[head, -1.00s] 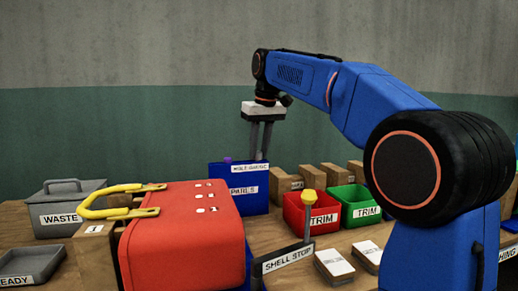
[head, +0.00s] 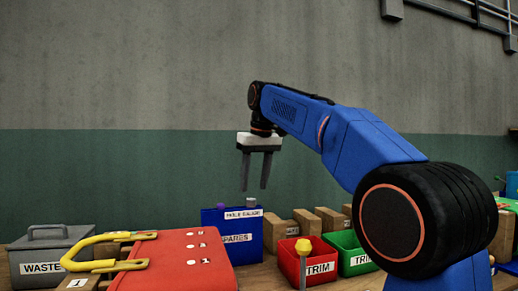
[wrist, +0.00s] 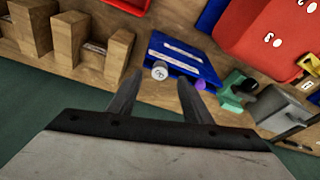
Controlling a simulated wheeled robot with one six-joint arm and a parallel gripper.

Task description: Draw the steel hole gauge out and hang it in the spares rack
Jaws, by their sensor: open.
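The blue spares rack (head: 214,226) stands on the bench, with a "HOLE GAUGE" label along its top. A grey round end (head: 251,202), seemingly the steel hole gauge, sticks up at the rack's right; its lower part is hidden. In the wrist view that gauge end (wrist: 160,72) shows at the edge of the rack (wrist: 190,55). A purple knob (head: 221,206) sits to its left. My gripper (head: 254,188) is open and empty, pointing down, with its fingertips just above the gauge end in the picture. Both fingers also show in the wrist view (wrist: 160,78).
Red (head: 318,270) and green (head: 352,262) trim bins and brown blocks (head: 329,219) stand right of the rack. Space above is clear.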

